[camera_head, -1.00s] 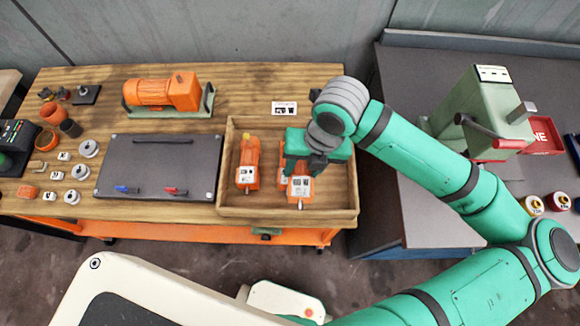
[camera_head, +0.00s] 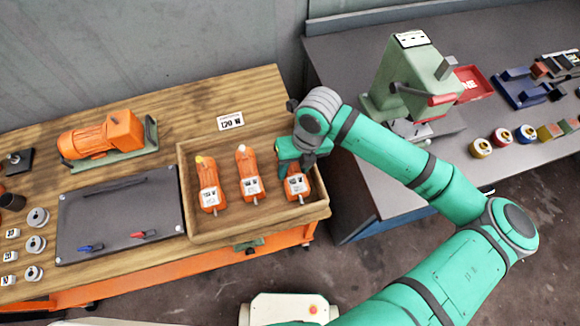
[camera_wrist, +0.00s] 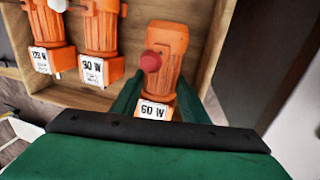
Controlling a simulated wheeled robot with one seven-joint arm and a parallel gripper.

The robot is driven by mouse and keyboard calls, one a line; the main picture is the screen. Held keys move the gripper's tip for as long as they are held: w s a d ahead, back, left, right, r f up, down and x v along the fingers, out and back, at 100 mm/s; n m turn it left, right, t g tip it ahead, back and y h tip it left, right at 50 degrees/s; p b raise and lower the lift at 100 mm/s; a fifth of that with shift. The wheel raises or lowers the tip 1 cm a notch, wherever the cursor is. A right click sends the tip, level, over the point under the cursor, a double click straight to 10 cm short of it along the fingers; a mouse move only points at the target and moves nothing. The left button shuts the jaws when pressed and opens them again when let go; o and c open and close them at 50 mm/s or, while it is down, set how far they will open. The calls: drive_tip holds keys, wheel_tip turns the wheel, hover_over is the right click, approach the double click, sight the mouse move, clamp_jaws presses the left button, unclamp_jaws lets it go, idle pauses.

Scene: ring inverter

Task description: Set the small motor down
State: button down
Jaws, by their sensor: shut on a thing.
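My gripper (camera_head: 299,165) is over the right end of the wooden tray (camera_head: 257,229). In the wrist view its fingers (camera_wrist: 152,98) stand on either side of an orange motor (camera_wrist: 160,45) labelled 60 W, shut on it. This motor has a red knob and also shows below my gripper in the head view (camera_head: 297,186). It is inside the tray walls; I cannot tell whether it touches the tray floor.
A dark mat (camera_head: 118,218) with a blue and a red tool lies left of the tray. A larger orange motor (camera_head: 101,135) stands behind it. A 120 W label card (camera_head: 231,121) lies behind the tray. A green press (camera_head: 412,80) stands on the grey table at right.

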drive_tip(key=shift+a+f, duration=0.1)
drive_tip(key=shift+f, duration=1.1)
drive_tip(key=shift+f, duration=0.1)
drive_tip(key=c, duration=1)
unclamp_jaws()
drive_tip(key=shift+c, duration=0.2)
wheel_tip(320, 180, up, 12)
drive_tip(key=d, duration=0.2)
drive_tip(key=shift+w, duration=0.25)
drive_tip(key=shift+d, duration=0.1)
